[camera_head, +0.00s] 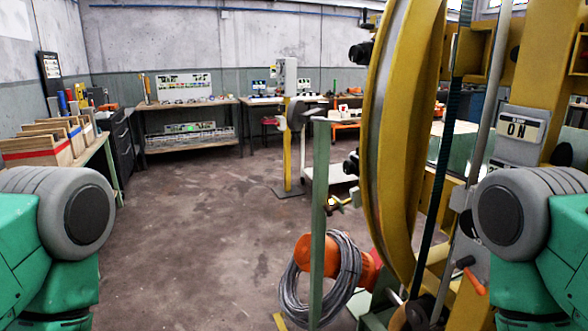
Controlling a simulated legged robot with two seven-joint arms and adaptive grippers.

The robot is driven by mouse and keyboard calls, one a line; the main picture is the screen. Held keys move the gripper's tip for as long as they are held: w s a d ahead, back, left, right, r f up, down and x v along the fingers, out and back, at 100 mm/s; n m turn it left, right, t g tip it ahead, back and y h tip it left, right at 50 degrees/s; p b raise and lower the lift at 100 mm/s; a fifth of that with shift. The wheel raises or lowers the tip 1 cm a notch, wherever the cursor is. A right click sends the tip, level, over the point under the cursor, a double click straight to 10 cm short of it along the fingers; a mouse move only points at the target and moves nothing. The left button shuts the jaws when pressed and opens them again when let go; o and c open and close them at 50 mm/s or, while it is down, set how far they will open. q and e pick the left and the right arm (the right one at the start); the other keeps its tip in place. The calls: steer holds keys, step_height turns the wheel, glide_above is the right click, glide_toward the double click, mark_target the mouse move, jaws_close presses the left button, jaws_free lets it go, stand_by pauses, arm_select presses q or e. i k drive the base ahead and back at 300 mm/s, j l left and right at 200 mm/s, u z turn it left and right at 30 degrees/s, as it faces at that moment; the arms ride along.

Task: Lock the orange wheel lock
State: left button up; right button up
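A large yellow ring wheel (411,110) stands upright at the right of the head view, inside a yellow frame (512,75). A small orange lever (473,281) sits low on the frame, right of the wheel, tilted down to the right. It looks like the wheel lock, but I cannot tell its state. Larger orange parts (366,271) show low behind a grey cable coil. My green arms with grey joints show at the left and right edges; the right one is close to the frame. Neither gripper is in view.
The grey cable coil (340,278) hangs by a green post (319,215) left of the wheel. An "ON" sign box (519,135) is on the frame. Workbenches (187,105) line the back wall, and a table with wooden bins (35,147) stands left. The middle floor is clear.

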mark_target(463, 263)
steer(key=z, duration=1.2)
